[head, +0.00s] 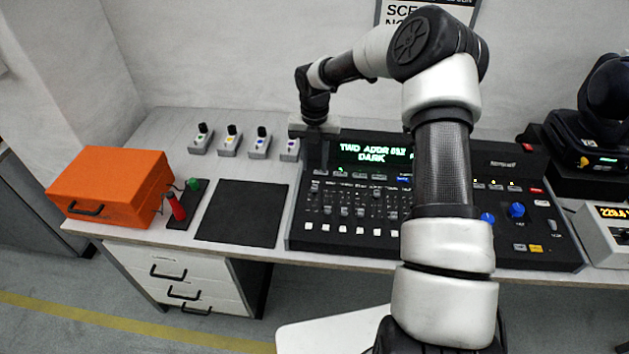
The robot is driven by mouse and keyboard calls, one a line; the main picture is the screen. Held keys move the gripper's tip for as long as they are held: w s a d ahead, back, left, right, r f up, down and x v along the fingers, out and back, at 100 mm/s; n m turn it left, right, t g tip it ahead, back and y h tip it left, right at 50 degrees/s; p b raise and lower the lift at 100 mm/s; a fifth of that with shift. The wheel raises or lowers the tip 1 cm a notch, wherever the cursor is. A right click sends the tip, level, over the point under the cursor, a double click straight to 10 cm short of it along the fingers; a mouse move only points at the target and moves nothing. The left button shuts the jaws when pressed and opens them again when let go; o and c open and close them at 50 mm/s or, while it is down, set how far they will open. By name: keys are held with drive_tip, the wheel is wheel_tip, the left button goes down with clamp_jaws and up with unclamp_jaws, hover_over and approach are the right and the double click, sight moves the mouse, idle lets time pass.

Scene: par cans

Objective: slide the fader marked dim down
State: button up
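The black lighting console (300,235) lies on the desk with a bank of small faders (360,200) in its left half. The fader labels are too small to read, so I cannot tell which one is marked dim. My arm covers part of the console right of the bank. My gripper (314,128) is above the console's back left corner, behind and left of the faders and apart from them. Its fingers are too small and hidden to tell whether they are open or shut. The console's screen (370,155) shows green text including "DARK".
Several small grey switch boxes (230,142) stand along the back left. A black mat (242,213), an orange case (112,187) and a red-and-green-handled item (178,205) lie left of the console. Blue knobs (517,210) sit at its right. A black lamp (605,90) and a grey meter box (606,235) stand farther right.

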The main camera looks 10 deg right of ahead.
sight(315, 186)
wheel_tip(315, 186, down, 8)
drive_tip(key=shift+f, duration=0.15)
idle(0.3)
clamp_jaws()
